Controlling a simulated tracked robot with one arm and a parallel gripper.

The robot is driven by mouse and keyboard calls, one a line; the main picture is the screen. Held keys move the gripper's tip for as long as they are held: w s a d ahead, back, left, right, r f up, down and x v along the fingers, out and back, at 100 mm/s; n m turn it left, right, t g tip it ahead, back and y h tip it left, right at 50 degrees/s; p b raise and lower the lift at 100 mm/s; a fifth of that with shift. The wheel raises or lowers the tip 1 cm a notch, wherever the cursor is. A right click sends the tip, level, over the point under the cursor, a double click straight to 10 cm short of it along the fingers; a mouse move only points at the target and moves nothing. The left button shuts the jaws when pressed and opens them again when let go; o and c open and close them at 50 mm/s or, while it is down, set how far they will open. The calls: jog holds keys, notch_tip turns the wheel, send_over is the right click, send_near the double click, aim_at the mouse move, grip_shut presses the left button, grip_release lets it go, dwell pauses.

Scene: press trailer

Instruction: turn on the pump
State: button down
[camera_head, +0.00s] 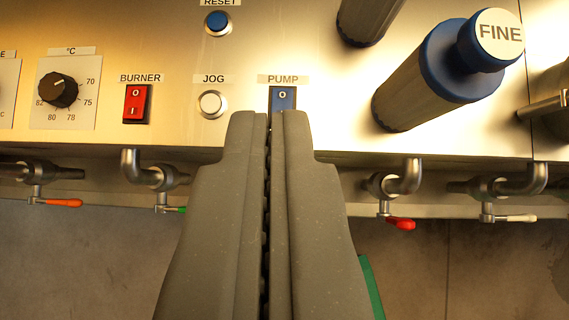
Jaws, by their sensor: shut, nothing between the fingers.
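The pump switch (283,97) is a blue rocker under the label PUMP (283,79) on the metal panel. Its upper part with the "0" mark shows; its lower part is hidden behind my fingertips. My gripper (269,118) is shut and empty, with its tips in front of the lower part of the switch, slightly left of its middle. I cannot tell whether the tips touch it.
Left of the switch are the white JOG button (212,104), the red BURNER rocker (136,104) and a black temperature knob (58,90). The blue RESET button (218,22) is above. The FINE cylinder (430,75) juts out at right. Taps, one red-handled (401,223), line the panel's lower edge.

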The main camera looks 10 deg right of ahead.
notch_tip(320, 180, down, 7)
jog(key=g, duration=0.1)
jog(key=shift+w+f, duration=0.2)
jog(key=shift+w, duration=0.1)
jog(key=x, duration=0.7)
jog(key=s+f+p+x, duration=0.1)
jog(key=x, duration=0.3)
jog(key=shift+f, duration=0.1)
jog(key=shift+s+a+f, duration=0.1)
jog(key=shift+s+f, duration=0.05)
jog(key=shift+f, duration=0.85)
jog(key=shift+f, duration=0.15)
jog(key=shift+s+f+b, duration=0.1)
jog(key=shift+f+b, duration=0.2)
jog(key=shift+b, duration=0.55)
jog(key=shift+r, duration=0.2)
